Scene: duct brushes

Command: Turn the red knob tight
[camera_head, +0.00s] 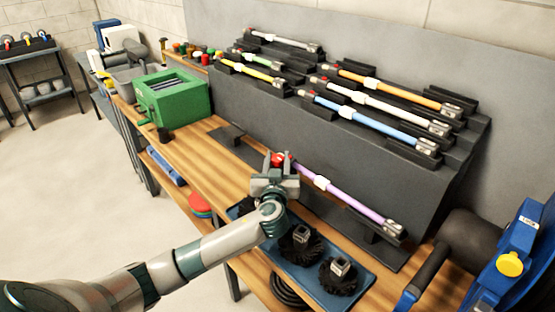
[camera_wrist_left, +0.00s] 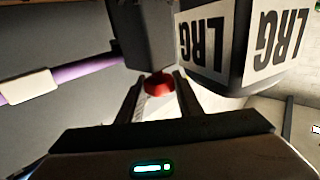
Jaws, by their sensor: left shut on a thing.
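The red knob (camera_head: 279,158) sits at the left end of the purple rod (camera_head: 345,193), which lies in the lowest holder in front of the dark sloped rack. My left gripper (camera_head: 276,173) reaches to that end of the rod, its fingers at the knob. In the left wrist view the red knob (camera_wrist_left: 158,84) lies between the two fingertips (camera_wrist_left: 160,88), and the gripper is shut on it. The purple rod (camera_wrist_left: 75,69) with its white collar runs off to the left in that view. My right gripper is not in view.
Several coloured rods lie on the dark rack (camera_head: 455,165) behind. A blue tray (camera_head: 310,275) with black round brushes is in front of the rod. A green box (camera_head: 172,97) stands at left, a blue machine (camera_head: 515,260) at right. In the wrist view, a block marked LRG (camera_wrist_left: 240,45) is close.

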